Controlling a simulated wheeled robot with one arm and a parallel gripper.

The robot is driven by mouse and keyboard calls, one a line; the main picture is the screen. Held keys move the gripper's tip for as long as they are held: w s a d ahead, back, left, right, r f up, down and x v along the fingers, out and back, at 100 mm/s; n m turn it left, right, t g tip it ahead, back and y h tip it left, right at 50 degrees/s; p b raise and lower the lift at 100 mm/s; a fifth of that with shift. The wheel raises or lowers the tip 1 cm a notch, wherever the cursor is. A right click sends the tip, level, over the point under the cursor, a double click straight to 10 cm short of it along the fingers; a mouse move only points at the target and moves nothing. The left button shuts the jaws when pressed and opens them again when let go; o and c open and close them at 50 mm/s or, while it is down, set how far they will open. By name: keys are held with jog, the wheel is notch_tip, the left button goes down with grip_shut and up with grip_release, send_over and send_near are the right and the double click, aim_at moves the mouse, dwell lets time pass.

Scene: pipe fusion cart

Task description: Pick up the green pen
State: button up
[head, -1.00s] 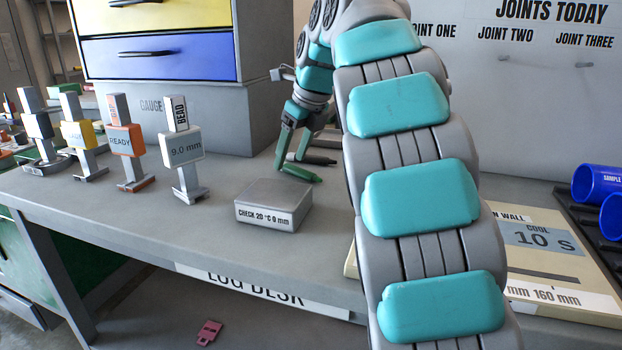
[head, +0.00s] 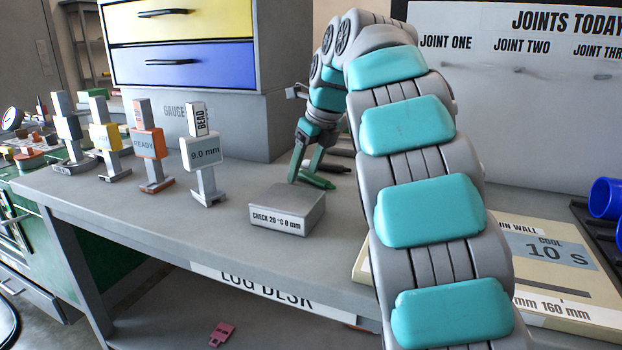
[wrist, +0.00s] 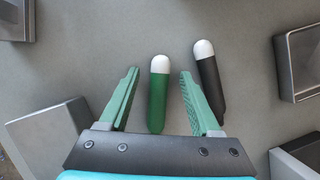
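The green pen (wrist: 159,95) has a white rounded end and lies on the grey desk. In the wrist view it lies between the two spread fingers of my gripper (wrist: 159,95), with a gap on each side. In the head view the green pen (head: 317,180) shows beside the fingertips of my gripper (head: 306,176), which points down at the desk. A dark pen (wrist: 209,80) with a white end lies just outside the right finger in the wrist view. My gripper is open and holds nothing.
A grey check block (head: 287,208) stands in front of my gripper. Several upright gauges, including a 9.0 mm one (head: 205,155), stand to the left. A drawer unit (head: 190,65) stands on a grey base behind. A cream board (head: 540,265) lies to the right.

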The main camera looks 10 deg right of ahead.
grip_shut()
dwell(0.4)
jog(key=shift+r, duration=0.15)
jog(key=shift+s+r, duration=0.2)
jog(key=shift+r, duration=0.05)
dwell(0.4)
